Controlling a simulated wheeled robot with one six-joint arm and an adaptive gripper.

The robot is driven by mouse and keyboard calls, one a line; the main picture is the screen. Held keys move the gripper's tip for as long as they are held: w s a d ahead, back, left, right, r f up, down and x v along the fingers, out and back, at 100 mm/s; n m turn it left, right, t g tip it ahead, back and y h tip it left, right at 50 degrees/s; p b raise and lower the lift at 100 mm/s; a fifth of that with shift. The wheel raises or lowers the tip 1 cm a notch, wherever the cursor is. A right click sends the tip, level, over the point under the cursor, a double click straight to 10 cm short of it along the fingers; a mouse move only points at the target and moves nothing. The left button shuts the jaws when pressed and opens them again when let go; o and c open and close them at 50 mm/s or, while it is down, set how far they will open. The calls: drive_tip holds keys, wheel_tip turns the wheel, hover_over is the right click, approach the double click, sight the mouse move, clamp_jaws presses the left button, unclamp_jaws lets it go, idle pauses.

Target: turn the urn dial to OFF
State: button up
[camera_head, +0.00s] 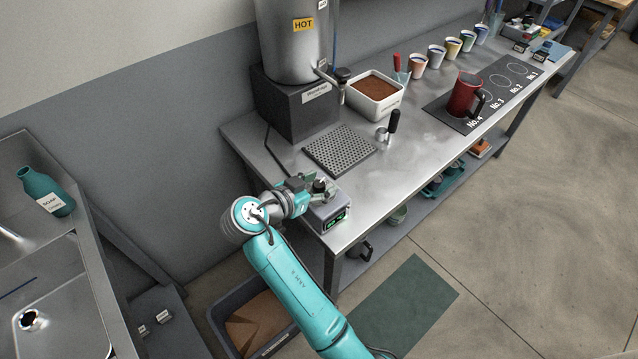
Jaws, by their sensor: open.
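The steel urn (285,50) with a yellow HOT label stands on a dark block (290,105) at the back left of the steel bench. A small grey control box (327,216) with a lit green display sits at the bench's near left corner. A dark knob (320,186) shows on top of it, probably the dial; its pointer and any OFF mark are too small to read. My gripper (313,184) is open, lying sideways at the knob. I cannot tell whether the fingers touch it, and they partly hide the box top.
A perforated drip tray (340,148), a black-handled tool (390,127) and a white tub of brown grounds (375,92) stand beyond the box. A red mug (464,95) and several cups stand farther right. A dark cable runs along the bench's left side.

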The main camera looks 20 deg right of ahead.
clamp_jaws()
